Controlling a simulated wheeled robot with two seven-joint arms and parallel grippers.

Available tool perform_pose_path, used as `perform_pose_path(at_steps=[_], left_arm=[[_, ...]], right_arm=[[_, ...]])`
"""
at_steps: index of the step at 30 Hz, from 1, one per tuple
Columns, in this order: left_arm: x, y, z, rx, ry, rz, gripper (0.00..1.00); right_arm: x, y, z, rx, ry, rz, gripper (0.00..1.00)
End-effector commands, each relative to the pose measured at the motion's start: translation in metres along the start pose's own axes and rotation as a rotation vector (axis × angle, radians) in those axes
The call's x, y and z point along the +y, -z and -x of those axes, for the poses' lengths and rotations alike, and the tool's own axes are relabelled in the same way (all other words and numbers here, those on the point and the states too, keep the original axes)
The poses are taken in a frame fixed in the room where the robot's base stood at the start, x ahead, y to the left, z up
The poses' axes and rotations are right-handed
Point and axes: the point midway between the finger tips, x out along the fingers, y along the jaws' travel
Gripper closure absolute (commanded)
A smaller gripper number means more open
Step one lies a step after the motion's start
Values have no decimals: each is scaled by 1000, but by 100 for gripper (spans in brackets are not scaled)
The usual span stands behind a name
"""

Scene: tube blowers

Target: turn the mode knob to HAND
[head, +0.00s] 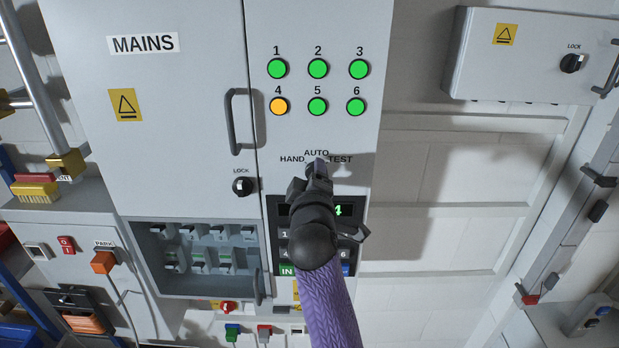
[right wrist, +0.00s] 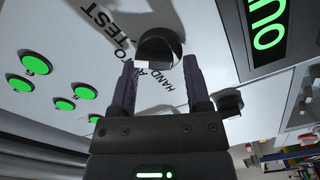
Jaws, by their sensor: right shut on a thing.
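The mode knob (right wrist: 158,45) is black and round. It sits between the fingertips of my right gripper (right wrist: 160,68) in the right wrist view. The labels HAND, AUTO and TEST (head: 316,157) are printed around it on the grey cabinet front. In the head view, my right gripper (head: 318,170) reaches up over the knob and hides it. The gripper is shut on the knob. I cannot tell which label the knob points to. My left gripper is not in view.
Several lamps (head: 317,69) above the knob are green, and lamp 4 (head: 279,106) is amber. A keypad with a green display (head: 338,210) lies behind my right arm. A black LOCK knob (head: 242,187) and a door handle (head: 233,122) stick out to the left.

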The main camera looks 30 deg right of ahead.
Motion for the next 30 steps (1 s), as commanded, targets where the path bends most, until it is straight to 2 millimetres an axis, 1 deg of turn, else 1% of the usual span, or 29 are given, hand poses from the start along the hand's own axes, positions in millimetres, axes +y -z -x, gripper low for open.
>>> perform_pose_path(at_steps=[1, 14, 15, 17, 18, 30], left_arm=[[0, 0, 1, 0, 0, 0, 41], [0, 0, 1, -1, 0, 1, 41], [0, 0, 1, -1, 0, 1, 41], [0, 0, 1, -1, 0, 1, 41], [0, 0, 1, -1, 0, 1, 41], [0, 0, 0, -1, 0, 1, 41]], right_arm=[[7, 0, -1, 2, -19, 2, 97], [7, 0, -1, 1, -19, 2, 97], [7, 0, -1, 1, -19, 2, 32], [7, 0, -1, 0, -18, 2, 19], [6, 0, -1, 0, -16, 2, 17], [2, 0, 0, 0, -6, 0, 17]])
